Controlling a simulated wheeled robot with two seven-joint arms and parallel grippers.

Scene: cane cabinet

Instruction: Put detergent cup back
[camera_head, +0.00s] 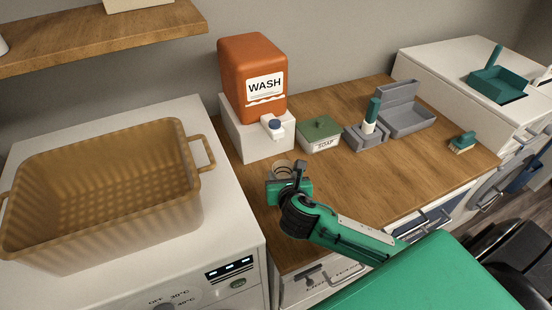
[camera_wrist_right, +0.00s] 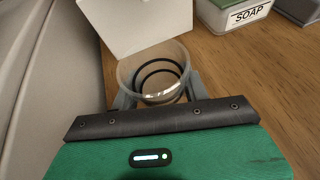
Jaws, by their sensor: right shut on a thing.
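The detergent cup (camera_head: 281,166) is a small clear cup with dark rings, partly hidden behind my right gripper (camera_head: 289,178) in the head view. In the right wrist view the cup (camera_wrist_right: 152,66) sits upright between the two grey fingers, which are shut on it. It is in front of the white stand, close to the wooden counter; I cannot tell whether it touches the counter. The orange WASH detergent jug (camera_head: 247,66) stands on the white stand (camera_head: 249,141), its white spout with a blue cap (camera_head: 274,126) facing front. My left gripper is out of view.
A green-lidded SOAP box (camera_head: 320,133), a grey holder with a green-topped bottle (camera_head: 370,118) and an open grey box (camera_head: 403,107) line the counter's back. A brush (camera_head: 462,142) lies right. A tan basket (camera_head: 105,190) stands left on the washer. The counter's middle (camera_head: 375,175) is clear.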

